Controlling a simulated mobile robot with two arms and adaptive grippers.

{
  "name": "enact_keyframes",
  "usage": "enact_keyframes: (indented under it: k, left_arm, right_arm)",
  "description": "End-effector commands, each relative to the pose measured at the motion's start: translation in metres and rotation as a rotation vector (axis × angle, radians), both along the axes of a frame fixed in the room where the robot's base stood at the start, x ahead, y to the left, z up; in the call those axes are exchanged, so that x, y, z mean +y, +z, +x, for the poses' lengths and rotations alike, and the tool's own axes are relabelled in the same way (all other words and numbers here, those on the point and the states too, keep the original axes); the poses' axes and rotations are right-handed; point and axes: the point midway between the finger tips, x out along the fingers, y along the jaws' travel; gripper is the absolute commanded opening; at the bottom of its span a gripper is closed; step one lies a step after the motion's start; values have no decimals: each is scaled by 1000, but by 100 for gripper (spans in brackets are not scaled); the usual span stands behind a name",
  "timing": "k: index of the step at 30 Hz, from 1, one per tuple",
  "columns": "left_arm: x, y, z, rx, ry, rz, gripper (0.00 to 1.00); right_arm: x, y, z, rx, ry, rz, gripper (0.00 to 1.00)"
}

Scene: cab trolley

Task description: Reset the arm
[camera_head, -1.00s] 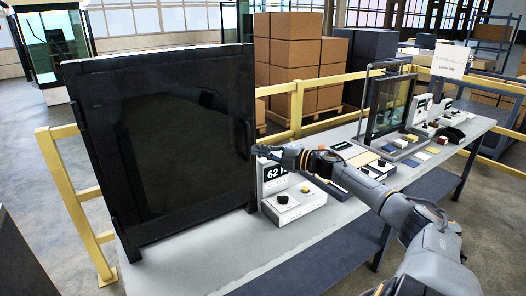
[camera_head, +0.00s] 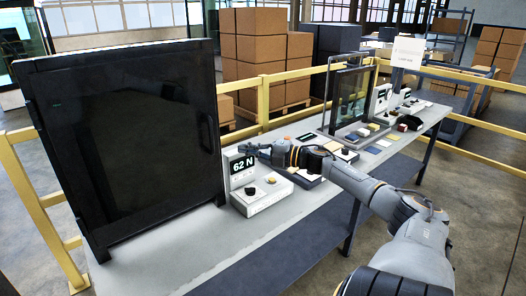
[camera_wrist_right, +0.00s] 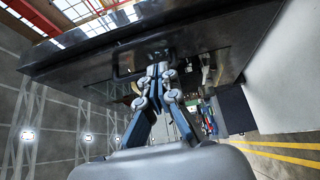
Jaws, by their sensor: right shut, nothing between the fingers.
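My right arm (camera_head: 352,182) reaches in from the lower right in the head view. Its gripper (camera_head: 250,150) is shut and empty, in front of the display reading "62 N" (camera_head: 243,165), by the right side of the large black panel door (camera_head: 130,145). The right wrist view shows the gripper fingers (camera_wrist_right: 158,72) together, with the dark panel and a bar handle (camera_wrist_right: 130,60) beyond them. I cannot tell from the views how far the fingertips are from the handle. My left gripper is not in view.
The long grey table (camera_head: 255,230) carries the panel, a white control box (camera_head: 262,195) with knobs, and a smaller glass-fronted frame (camera_head: 350,98) farther back. A yellow rail (camera_head: 262,100) runs behind. Stacked cartons (camera_head: 262,50) stand beyond it. The table's front strip is clear.

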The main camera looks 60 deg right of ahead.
Motion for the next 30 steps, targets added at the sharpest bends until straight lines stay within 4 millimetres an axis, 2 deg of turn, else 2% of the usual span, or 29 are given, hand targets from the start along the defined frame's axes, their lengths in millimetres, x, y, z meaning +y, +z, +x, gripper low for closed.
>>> enact_keyframes:
  k: [3,9,18,21,23,26,30]
  left_arm:
    - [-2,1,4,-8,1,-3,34]
    - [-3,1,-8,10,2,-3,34]
    - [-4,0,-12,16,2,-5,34]
    - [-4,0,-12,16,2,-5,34]
    - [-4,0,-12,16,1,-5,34]
    - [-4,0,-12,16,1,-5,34]
    - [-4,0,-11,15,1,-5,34]
  right_arm:
    - [-10,-2,-17,3,-2,1,0]
    - [-21,-1,-36,2,-1,4,0]
    - [-24,-1,-41,2,0,2,0]
    - [-22,-6,-40,5,-10,13,0]
    - [-19,-18,-39,12,-37,39,0]
    - [-8,-55,-36,40,-128,121,0]
    - [27,-130,-41,126,-326,307,0]
